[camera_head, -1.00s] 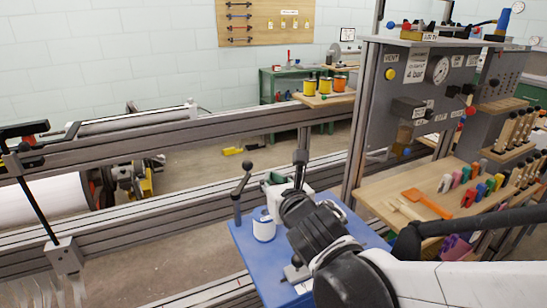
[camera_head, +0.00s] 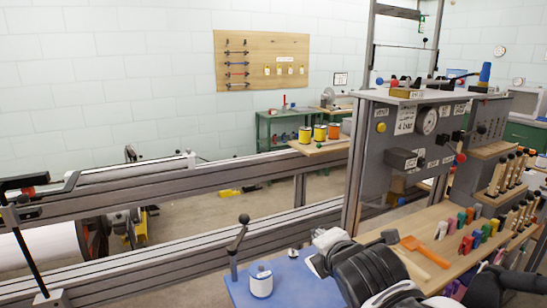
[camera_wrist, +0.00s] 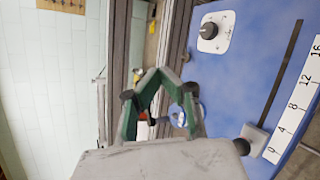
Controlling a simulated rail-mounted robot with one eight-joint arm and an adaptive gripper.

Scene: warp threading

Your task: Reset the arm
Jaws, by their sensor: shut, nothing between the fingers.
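My gripper (camera_wrist: 161,73) shows in the wrist view. Its two green fingers bend together and meet at the tips, with nothing between them. In the head view my dark, jointed arm end comes in at the bottom right over the right side of the blue table (camera_head: 236,289), and the fingers cannot be made out there. The blue surface also fills the right of the wrist view (camera_wrist: 240,75). A blue and white round thing partly shows behind the fingers in the wrist view.
A lever with a black ball (camera_head: 237,246) rises at the table's left edge. Long metal rails (camera_head: 180,180) run behind. A grey control panel (camera_head: 420,130) and a wooden shelf of coloured clips (camera_head: 465,235) stand to the right. A numbered scale (camera_wrist: 299,95) lies on the blue surface.

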